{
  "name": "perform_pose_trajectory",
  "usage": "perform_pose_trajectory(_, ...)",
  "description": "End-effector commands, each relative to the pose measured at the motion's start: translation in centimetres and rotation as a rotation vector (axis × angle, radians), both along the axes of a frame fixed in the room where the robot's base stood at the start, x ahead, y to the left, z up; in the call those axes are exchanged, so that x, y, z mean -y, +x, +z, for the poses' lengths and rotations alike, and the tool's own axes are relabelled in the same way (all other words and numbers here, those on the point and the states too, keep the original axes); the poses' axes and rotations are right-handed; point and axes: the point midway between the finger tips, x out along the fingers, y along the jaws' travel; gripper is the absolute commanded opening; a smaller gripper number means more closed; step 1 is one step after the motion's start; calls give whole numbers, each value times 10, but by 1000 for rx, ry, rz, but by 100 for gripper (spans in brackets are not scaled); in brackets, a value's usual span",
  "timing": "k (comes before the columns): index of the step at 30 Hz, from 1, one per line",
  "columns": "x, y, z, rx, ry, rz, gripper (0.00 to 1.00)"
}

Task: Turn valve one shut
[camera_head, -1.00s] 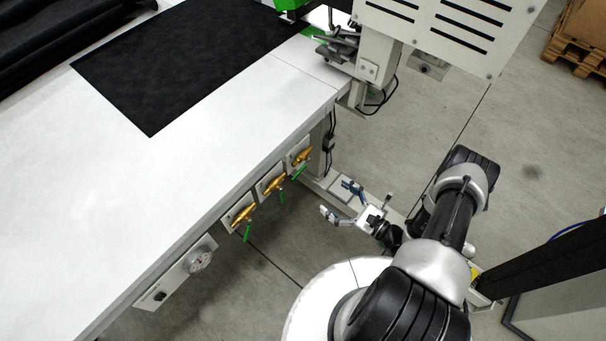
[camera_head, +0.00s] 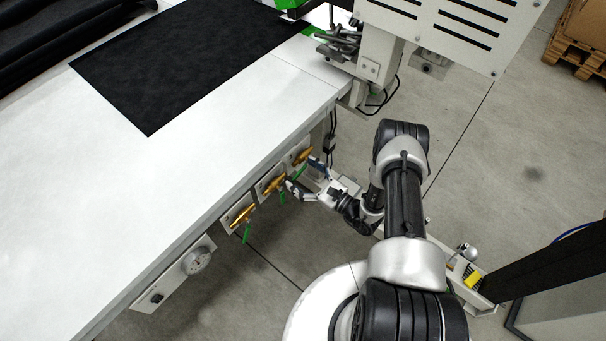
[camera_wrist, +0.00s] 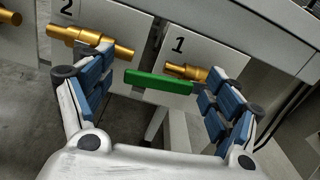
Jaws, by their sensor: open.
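Valve one has a brass body (camera_wrist: 187,71) on a white plate marked 1 and a green lever (camera_wrist: 158,81). In the wrist view the lever lies nearly level, its free end toward the left. In the head view this valve (camera_head: 301,152) is the farthest right of the row under the table edge. My gripper (camera_wrist: 157,72) is open, with its blue-padded fingers on either side of the lever; I cannot tell whether either touches it. In the head view my gripper (camera_head: 304,174) is close in front of the valve plates. The right finger partly covers valve one's body.
Valve two (camera_wrist: 90,40) is just left, with my left finger in front of it. Another brass valve (camera_head: 239,215) and a panel with a dial (camera_head: 196,261) are farther left. The white table (camera_head: 215,145) overhangs the valves. A table leg (camera_head: 318,140) stands right of them.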

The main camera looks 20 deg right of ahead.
Motion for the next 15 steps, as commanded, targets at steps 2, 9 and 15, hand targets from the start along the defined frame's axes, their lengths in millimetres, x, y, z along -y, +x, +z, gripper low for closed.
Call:
perform_pose_trajectory(2, 0, 0, 0, 0, 0, 0, 82)
perform_pose_trajectory(9, 0, 0, 0, 1, -1, 0, 68)
perform_pose_trajectory(15, 0, 0, 0, 1, -1, 0, 55)
